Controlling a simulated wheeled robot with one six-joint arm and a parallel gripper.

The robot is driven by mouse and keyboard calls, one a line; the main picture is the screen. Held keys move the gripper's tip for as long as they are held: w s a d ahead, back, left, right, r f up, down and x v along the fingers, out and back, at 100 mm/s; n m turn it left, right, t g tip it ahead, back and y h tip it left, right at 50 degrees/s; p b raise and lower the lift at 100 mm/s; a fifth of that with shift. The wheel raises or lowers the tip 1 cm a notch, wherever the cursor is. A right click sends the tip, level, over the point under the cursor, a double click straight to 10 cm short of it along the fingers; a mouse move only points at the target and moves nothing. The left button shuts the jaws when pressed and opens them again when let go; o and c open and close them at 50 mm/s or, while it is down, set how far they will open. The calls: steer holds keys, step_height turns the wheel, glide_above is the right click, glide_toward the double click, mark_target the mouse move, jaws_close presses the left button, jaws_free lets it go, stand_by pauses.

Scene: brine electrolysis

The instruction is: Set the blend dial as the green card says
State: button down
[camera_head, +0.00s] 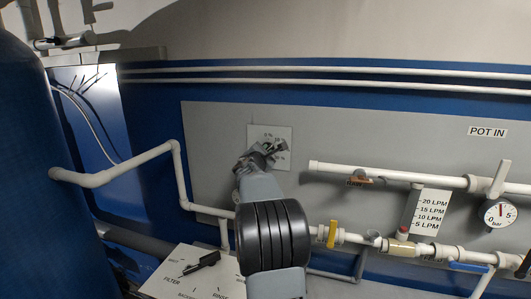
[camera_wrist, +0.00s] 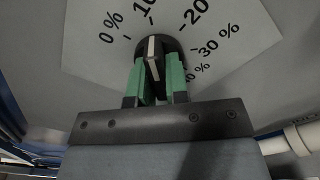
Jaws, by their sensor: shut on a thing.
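The blend dial's white plate (camera_head: 283,134) is on the grey wall panel, and it also shows in the wrist view (camera_wrist: 80,75). Its marks include 0 %, 10, 20 and 30 %; one lower mark is partly hidden. The dark dial knob (camera_wrist: 168,45) has a white stripe that points up, roughly toward the 10 mark. My gripper (camera_wrist: 160,82) has green fingers shut on the knob, one on each side. I see no green card in either view.
White pipes with a yellow-handled valve (camera_head: 332,234), a blue-handled valve (camera_head: 468,266) and a round gauge (camera_head: 499,213) run along the panel's right side. A filter valve plate with a black handle (camera_head: 202,263) is low in front. A blue tank (camera_head: 40,180) stands at left.

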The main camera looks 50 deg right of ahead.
steer(key=shift+f+b, duration=0.1)
steer(key=shift+b, duration=0.4)
steer(key=shift+f+m+b, duration=0.15)
steer(key=shift+m+b, duration=0.55)
steer(key=shift+b, duration=0.4)
steer(key=shift+m+b, duration=0.7)
steer(key=shift+b, duration=0.55)
steer(key=m+b, duration=0.3)
steer(key=b, duration=0.1)
steer(key=shift+w+r+m, duration=0.1)
steer(key=shift+r+m, duration=0.1)
steer(key=shift+m, duration=0.2)
steer(key=shift+r+m+b, duration=0.15)
steer(key=shift+m+b, duration=0.75)
steer(key=shift+b, duration=0.15)
steer(key=shift+r+m, duration=0.1)
steer(key=shift+m, duration=0.2)
steer(key=c, duration=1.1)
jaws_free()
